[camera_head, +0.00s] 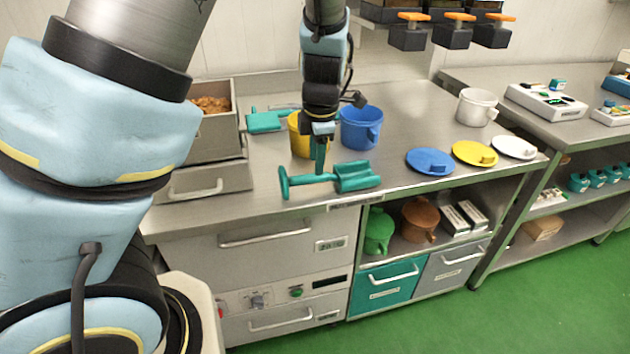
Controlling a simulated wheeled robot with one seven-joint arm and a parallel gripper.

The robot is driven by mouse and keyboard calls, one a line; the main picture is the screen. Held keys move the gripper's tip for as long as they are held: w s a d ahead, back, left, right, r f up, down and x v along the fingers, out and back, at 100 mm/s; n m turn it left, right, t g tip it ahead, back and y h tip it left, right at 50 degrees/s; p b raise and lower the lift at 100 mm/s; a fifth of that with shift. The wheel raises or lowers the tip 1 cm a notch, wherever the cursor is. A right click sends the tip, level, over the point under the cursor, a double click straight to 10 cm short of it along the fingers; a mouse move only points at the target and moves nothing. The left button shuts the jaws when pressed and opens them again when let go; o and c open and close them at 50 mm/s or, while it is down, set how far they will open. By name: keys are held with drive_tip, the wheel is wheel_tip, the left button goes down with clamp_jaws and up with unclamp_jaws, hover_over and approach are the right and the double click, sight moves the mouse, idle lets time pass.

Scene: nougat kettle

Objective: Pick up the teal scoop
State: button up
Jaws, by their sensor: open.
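The teal scoop (357,177) lies near the front edge of the steel counter, its bowl to the right and its handle, with a crosspiece at the end, to the left. My gripper (320,166) points down with open jaws at the scoop's handle, between the crosspiece and the bowl. Its fingers look teal too and overlap the handle in the picture. I cannot tell whether they straddle or touch it.
A yellow jug (299,138) and a blue jug (361,128) stand close behind my gripper. Another teal tool (264,121) lies further back left. Blue (431,162), yellow (474,153) and white lids (514,147) lie to the right, near a white jug (477,107).

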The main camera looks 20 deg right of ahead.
sight(316, 178)
drive_tip(key=shift+w+d+f+p, duration=0.1)
drive_tip(key=shift+w+f+p, duration=0.1)
drive_tip(key=shift+f, duration=0.95)
drive_tip(key=shift+w+f+p, duration=0.15)
drive_tip(key=shift+f+p, duration=0.1)
drive_tip(key=shift+f, duration=0.9)
drive_tip(key=shift+w+d+f+p, duration=0.1)
drive_tip(key=shift+w+f+p, duration=0.1)
drive_tip(key=shift+f, duration=0.95)
drive_tip(key=shift+c, duration=0.3)
clamp_jaws()
